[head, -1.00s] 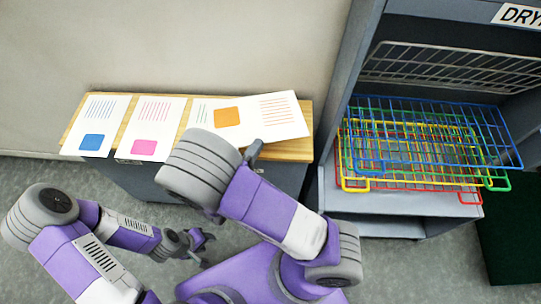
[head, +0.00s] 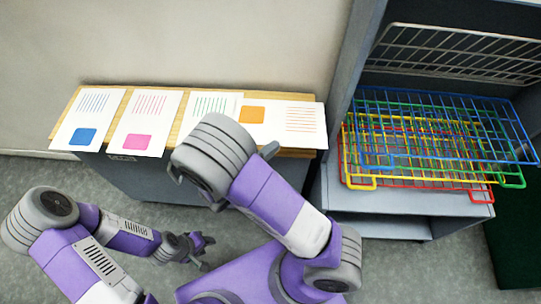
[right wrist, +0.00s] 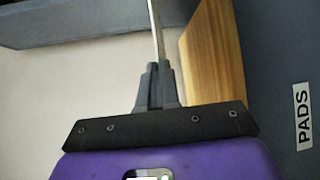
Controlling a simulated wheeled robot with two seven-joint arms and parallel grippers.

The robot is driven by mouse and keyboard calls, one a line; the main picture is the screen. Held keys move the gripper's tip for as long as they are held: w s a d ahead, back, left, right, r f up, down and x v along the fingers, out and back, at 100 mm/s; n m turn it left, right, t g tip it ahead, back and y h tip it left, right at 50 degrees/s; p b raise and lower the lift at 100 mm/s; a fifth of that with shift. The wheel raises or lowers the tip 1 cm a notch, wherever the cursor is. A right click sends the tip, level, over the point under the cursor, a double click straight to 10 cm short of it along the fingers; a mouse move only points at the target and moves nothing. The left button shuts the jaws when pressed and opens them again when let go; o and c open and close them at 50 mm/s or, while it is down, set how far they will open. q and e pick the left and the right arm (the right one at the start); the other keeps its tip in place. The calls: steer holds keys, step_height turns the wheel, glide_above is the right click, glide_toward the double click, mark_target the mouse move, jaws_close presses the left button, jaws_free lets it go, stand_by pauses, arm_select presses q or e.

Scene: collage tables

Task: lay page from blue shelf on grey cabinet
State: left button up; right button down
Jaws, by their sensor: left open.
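The page with an orange square (head: 283,113) is at the right end of the grey cabinet's wooden top (head: 176,130), lying sideways to the other pages. My right gripper (head: 270,150) is at its near edge. In the right wrist view, the fingers (right wrist: 157,75) are shut on the page, a thin pale strip (right wrist: 155,30) seen edge-on beside the wooden top (right wrist: 213,60). A small gap seems to show between page and top. The blue shelf (head: 435,110) is a wire rack, empty. My left gripper (head: 203,252) is open and empty, low in front of the cabinet.
Pages with a blue square (head: 90,110), a pink square (head: 150,110) and green lines (head: 213,102) lie on the cabinet; my right arm hides part of the green-lined one. Yellow (head: 360,183), red (head: 480,197) and green (head: 512,182) racks sit below the blue one. The wall is behind.

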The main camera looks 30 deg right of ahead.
steer(key=w+d+f+b, duration=0.1)
steer(key=w+f+b, duration=0.1)
steer(key=f, duration=0.3)
steer(key=shift+w+d+f, duration=0.35)
steer(key=shift+w+d, duration=0.05)
steer(key=shift+w, duration=0.1)
steer(key=shift+c, duration=2.2)
jaws_free()
steer(key=shift+f, duration=0.25)
